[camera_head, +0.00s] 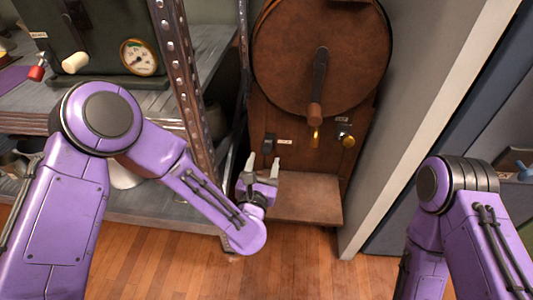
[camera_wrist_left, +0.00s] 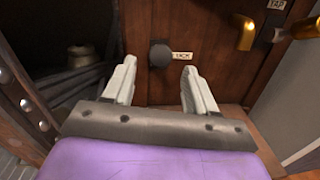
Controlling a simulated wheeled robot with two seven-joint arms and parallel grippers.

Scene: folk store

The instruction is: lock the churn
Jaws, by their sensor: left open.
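The churn is a round wooden drum (camera_head: 325,60) on a brown wooden stand (camera_head: 300,200), with a crank handle (camera_head: 317,90) on its face. A dark knob (camera_head: 268,144) with a small label beside it sits low on the stand's front. In the left wrist view the dark knob (camera_wrist_left: 160,55) shows beyond the fingertips, roughly between them. My left gripper (camera_head: 262,166) is open and empty, just below and in front of the knob, apart from it. My right arm shows at the lower right; its gripper is out of view.
A brass tap (camera_head: 348,141) is right of the knob, and it also shows in the left wrist view (camera_wrist_left: 247,32). A metal shelf post (camera_head: 185,80) stands close left. A pale wall edge (camera_head: 420,130) is at the right. The wooden floor (camera_head: 150,262) in front is clear.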

